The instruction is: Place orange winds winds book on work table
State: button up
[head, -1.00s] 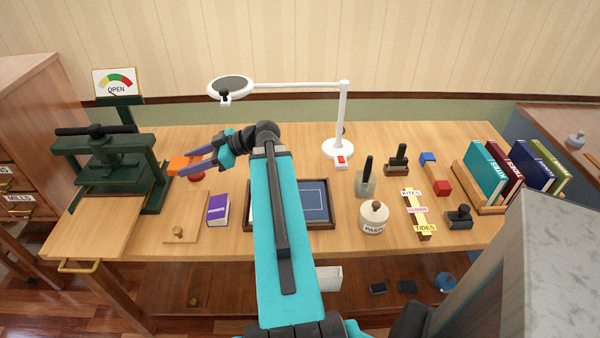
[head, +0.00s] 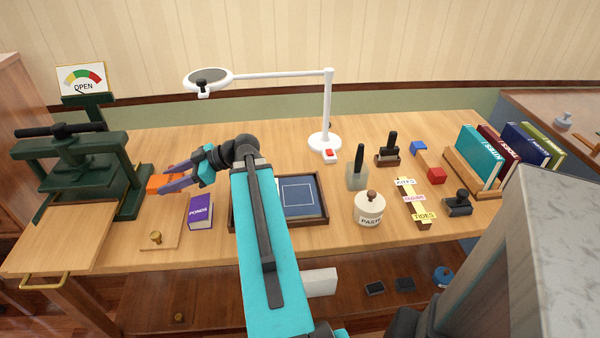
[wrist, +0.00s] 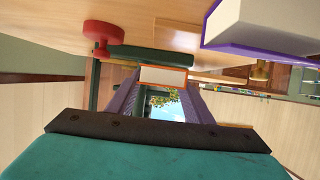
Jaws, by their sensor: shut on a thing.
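My gripper (head: 180,181) is shut on the orange book (head: 159,184), at the left part of the work table (head: 290,128), beside the green press. In the wrist view the orange book (wrist: 163,77) shows its pale page edges between my purple fingers. Its title is not readable. In the head view I cannot tell whether the book touches the table or is held above it. A purple book labelled PONDS (head: 200,211) stands just right of and nearer than my gripper.
The green press (head: 75,165) stands at the left. A dark-framed tray (head: 305,218), paste jar (head: 369,208), white magnifier lamp (head: 325,140) and stamps fill the middle. A book rack (head: 470,178) stands right. A knobbed board (head: 162,238) lies in front.

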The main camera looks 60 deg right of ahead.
dwell(0.5)
jog(key=shift+s+d, duration=0.1)
jog(key=shift+d, duration=0.5)
jog(key=s+d, duration=0.1)
jog(key=d, duration=0.3)
jog(key=s+d+f+p, duration=0.1)
jog(key=d, duration=0.4)
jog(key=s+d+p, duration=0.1)
jog(key=d, duration=0.4)
jog(key=shift+s+d+f, duration=0.15)
jog(key=shift+s+f, duration=0.1)
jog(key=shift+s, duration=0.15)
jog(key=shift+f+p, duration=0.6)
jog(key=shift+f, duration=1.2)
jog(key=shift+f, duration=0.15)
jog(key=o, duration=1.2)
